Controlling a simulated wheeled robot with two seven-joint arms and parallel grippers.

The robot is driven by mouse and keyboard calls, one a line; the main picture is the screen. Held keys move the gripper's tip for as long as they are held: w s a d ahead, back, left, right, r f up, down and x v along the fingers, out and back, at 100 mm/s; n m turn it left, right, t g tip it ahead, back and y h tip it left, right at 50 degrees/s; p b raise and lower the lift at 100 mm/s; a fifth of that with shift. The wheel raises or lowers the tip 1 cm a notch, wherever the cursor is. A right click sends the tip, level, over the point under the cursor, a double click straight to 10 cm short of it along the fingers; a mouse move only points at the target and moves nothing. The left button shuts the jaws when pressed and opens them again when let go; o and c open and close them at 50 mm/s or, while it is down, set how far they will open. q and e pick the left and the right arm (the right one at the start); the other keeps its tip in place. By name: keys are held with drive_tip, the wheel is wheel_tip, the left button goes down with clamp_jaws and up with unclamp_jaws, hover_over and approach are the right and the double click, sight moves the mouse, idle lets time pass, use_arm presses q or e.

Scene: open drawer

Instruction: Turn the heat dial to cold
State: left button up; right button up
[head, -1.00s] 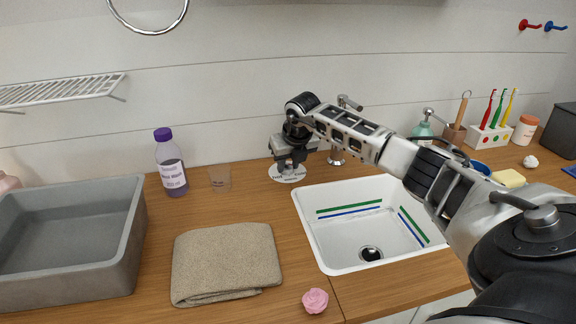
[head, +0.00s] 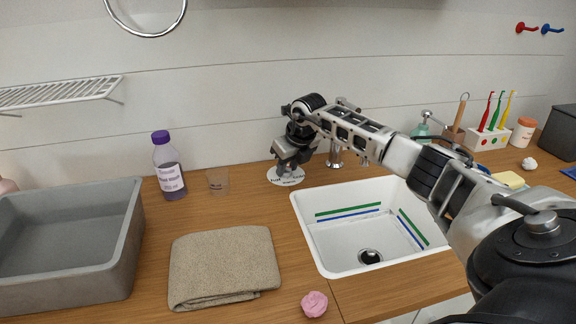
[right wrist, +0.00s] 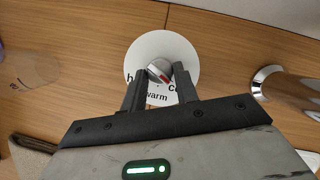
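The heat dial is a silver knob (right wrist: 160,70) with a red mark, on a white round plate (right wrist: 180,48) lettered hot, warm and cold. The plate (head: 283,180) also shows on the counter behind the sink. My right gripper (right wrist: 161,72) points down over the plate, its two fingers on either side of the knob and apparently closed on it. The red mark points to the lower right in the right wrist view, between "warm" and the partly hidden "cold". My right gripper (head: 285,172) hides the knob in the head view. My left gripper is out of view.
A chrome faucet (head: 335,155) stands just right of the dial, above the white sink (head: 300,215). A clear cup (head: 218,181) and purple-capped bottle (head: 168,170) are to the left. A folded towel (head: 224,265) and pink item (head: 314,304) lie in front.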

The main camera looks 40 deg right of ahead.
drive_tip(key=o, duration=0.4)
drive_tip(key=shift+c, duration=0.2)
drive_tip(key=v, duration=1.6)
